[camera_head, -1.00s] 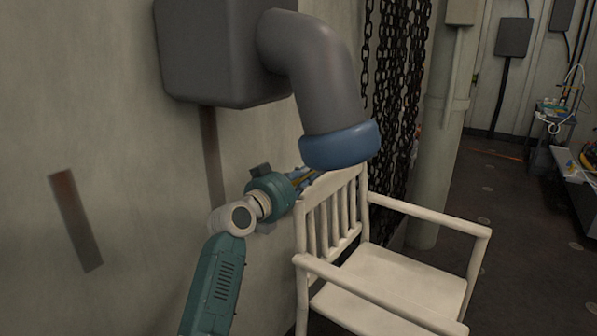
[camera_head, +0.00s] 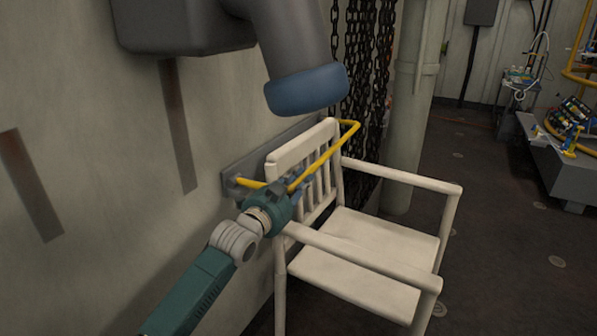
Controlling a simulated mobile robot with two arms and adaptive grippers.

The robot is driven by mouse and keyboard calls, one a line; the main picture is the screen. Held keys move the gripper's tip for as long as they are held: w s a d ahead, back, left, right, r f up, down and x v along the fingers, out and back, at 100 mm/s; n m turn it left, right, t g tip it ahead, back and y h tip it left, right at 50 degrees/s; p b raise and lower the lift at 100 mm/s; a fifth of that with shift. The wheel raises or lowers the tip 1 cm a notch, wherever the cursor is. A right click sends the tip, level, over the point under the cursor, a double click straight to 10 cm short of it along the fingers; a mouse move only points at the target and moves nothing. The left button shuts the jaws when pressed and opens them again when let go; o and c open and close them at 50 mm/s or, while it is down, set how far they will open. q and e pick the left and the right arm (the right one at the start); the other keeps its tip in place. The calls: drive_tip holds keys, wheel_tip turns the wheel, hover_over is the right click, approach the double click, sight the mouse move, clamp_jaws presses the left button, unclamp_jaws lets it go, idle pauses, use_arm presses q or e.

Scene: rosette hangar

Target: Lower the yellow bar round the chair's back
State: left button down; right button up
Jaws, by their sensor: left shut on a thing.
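The white wooden chair (camera_head: 365,246) stands with its slatted back (camera_head: 303,149) close to the wall. The yellow bar (camera_head: 327,153) comes out from a grey plate (camera_head: 240,203) on the wall, left of the chair's back. Its long side runs across the front of the backrest, and its far end bends back toward the wall past the backrest's far top corner. My left gripper (camera_head: 297,183) is shut on the bar near its near bend, beside the near edge of the backrest. Its fingers are small and partly hidden by its teal body. My right gripper is not in view.
A thick grey pipe with a blue collar (camera_head: 306,90) hangs from the wall above the chair's back. Dark chains (camera_head: 372,75) and a pale column (camera_head: 409,110) stand behind the chair. A grey bench (camera_head: 560,165) is at the right, with open floor before it.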

use_arm(q)
drive_tip(key=shift+f+m, duration=0.5)
drive_tip(key=shift+f, duration=0.25)
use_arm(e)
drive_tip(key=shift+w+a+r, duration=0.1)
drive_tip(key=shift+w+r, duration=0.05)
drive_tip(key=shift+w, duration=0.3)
use_arm(q)
drive_tip(key=shift+f, duration=0.15)
drive_tip(key=c, duration=1.7)
unclamp_jaws()
drive_tip(key=shift+s, duration=0.1)
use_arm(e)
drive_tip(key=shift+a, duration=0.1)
use_arm(q)
drive_tip(key=v, duration=1.2)
